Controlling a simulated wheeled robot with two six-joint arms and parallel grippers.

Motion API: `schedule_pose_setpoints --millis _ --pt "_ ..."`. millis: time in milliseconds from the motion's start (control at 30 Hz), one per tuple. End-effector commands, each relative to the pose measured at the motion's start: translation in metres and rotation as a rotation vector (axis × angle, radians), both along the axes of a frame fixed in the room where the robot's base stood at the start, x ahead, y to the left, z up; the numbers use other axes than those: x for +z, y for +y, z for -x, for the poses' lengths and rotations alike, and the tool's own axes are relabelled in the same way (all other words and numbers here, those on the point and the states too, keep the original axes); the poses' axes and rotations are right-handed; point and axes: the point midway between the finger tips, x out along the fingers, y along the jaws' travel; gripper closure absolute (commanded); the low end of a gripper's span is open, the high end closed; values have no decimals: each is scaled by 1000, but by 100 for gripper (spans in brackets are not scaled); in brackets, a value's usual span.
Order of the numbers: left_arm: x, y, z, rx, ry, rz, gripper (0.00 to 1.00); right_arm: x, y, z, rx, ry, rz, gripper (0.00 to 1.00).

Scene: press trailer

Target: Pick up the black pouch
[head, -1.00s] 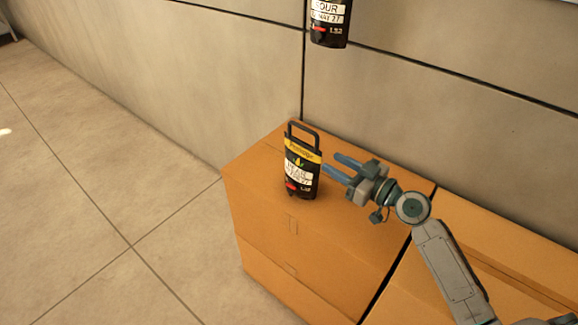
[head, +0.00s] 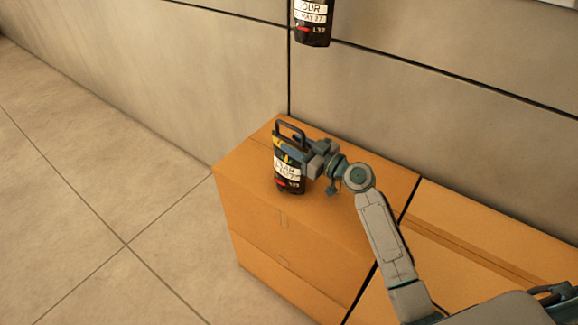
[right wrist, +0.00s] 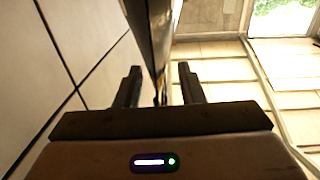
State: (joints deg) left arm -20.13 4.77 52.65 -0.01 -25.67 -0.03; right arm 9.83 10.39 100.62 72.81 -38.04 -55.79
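The black pouch (head: 290,173) stands upright on a cardboard box, with a loop handle on top, a yellow band and a white label. My right gripper (head: 284,150) reaches it from the right, its fingers at the upper part of the pouch and covering some of the yellow band. In the right wrist view the two fingers (right wrist: 160,85) are apart, with the dark edge of the pouch (right wrist: 152,35) between them. Space shows beside the pouch there, so the gripper looks open around it. My left gripper is not in view.
The cardboard box (head: 340,215) stands against a grey panelled wall (head: 430,130), with another box (head: 480,240) to its right. A second black pouch (head: 312,25) is higher up at the wall. Tiled floor (head: 90,200) on the left is clear.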

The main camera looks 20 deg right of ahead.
Motion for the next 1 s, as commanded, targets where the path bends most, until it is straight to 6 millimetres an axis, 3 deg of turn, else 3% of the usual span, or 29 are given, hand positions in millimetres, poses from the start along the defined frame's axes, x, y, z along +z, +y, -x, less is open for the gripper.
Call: schedule_pose_setpoints --millis 333,500,533,1000 --pt "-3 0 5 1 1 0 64 -1 4 -5 0 0 1 64" --pt "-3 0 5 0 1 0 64 -1 4 -5 0 0 1 98" --pt "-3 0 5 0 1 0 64 -1 4 -5 0 0 1 100" --pt "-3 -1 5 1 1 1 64 0 4 -4 0 -1 1 100"
